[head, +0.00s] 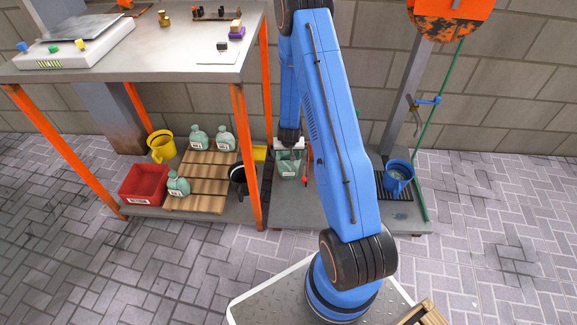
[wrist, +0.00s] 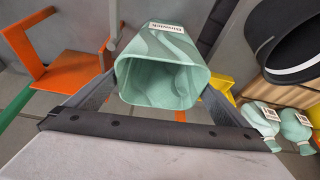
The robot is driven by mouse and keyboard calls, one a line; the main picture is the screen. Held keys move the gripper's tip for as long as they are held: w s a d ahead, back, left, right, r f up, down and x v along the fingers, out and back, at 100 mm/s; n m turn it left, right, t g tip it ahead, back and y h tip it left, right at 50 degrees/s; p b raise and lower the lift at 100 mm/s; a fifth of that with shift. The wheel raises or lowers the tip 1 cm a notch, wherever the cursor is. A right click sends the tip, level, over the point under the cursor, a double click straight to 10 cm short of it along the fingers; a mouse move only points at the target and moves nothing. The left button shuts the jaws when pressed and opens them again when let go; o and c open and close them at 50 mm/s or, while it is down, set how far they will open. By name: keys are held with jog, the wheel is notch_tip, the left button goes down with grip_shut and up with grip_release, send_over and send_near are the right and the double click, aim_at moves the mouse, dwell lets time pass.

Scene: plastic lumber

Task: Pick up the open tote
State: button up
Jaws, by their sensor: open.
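The open tote (head: 288,165) is a mint-green, marbled container with a label, standing on the low grey platform below my arm. In the wrist view the tote (wrist: 165,80) is in the middle, with its open mouth facing the camera and its label at the upper edge. My gripper (head: 289,145) is just above the tote in the head view. In the wrist view my gripper (wrist: 162,88) is open, with one grey finger on each side of the tote. I cannot tell whether either finger touches it.
An orange-legged table (head: 170,58) stands left of my arm. On its lower shelf are mint jugs (head: 199,138), a red crate (head: 143,186), a yellow watering can (head: 161,145) and a black pot (head: 238,178). A blue bucket (head: 398,177) stands right on the platform.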

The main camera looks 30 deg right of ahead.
jog(key=shift+f, duration=0.2)
dwell(0.5)
jog(key=c, duration=1)
jog(key=shift+c, duration=0.2)
